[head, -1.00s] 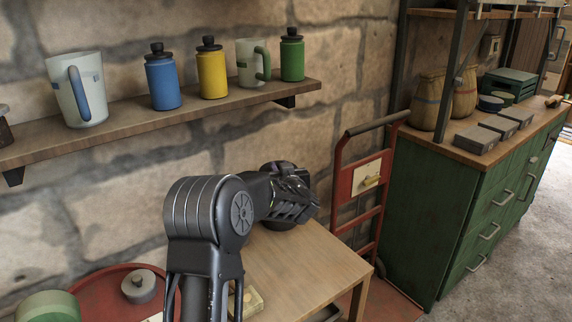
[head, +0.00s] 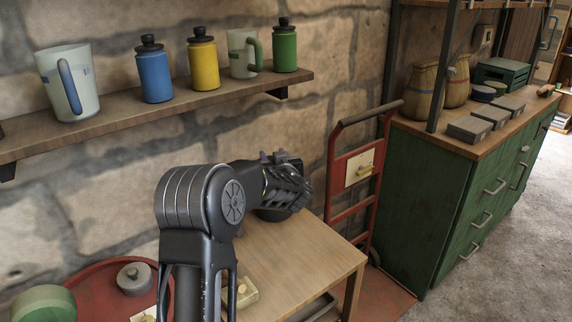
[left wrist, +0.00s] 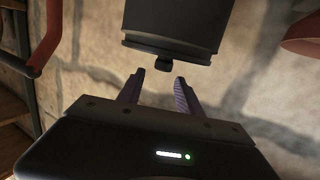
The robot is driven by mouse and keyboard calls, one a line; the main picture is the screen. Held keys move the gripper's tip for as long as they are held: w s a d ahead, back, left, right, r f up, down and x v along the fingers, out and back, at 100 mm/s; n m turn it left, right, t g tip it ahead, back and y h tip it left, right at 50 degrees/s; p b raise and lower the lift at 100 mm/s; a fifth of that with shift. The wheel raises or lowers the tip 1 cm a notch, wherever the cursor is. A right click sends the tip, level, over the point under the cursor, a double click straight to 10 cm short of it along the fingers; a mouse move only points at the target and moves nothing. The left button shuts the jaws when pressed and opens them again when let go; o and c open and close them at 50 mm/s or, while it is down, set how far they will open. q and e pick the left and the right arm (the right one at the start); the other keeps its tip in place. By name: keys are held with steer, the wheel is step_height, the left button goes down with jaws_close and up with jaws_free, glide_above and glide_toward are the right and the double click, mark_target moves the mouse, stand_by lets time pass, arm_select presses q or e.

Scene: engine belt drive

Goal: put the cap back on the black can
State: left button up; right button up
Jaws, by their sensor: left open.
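My left gripper (head: 292,188) is over the small wooden table, above a dark round object (head: 272,214) that it partly hides. In the left wrist view, a dark cylinder (left wrist: 172,28) with a rim and a small black knob (left wrist: 163,64) fills the top. It looks like the black can, but I cannot tell whether the knobbed end is a separate cap. The left gripper's fingers (left wrist: 160,85) are apart and empty, with the knob just beyond their tips, roughly between them. A grey round lid with a knob (head: 134,278) lies on the red round tray. My right gripper is not in view.
The red tray (head: 85,285) stands left of the wooden table (head: 300,258). A small yellowish block (head: 240,293) lies near the table's front. A red hand truck (head: 350,205) stands just right, beside a green cabinet (head: 425,200). A shelf (head: 200,103) with bottles and mugs runs above.

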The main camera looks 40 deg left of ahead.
arm_select(q)
steer(key=v, duration=1.2)
steer(key=shift+d+f, duration=0.1)
stand_by(0.4)
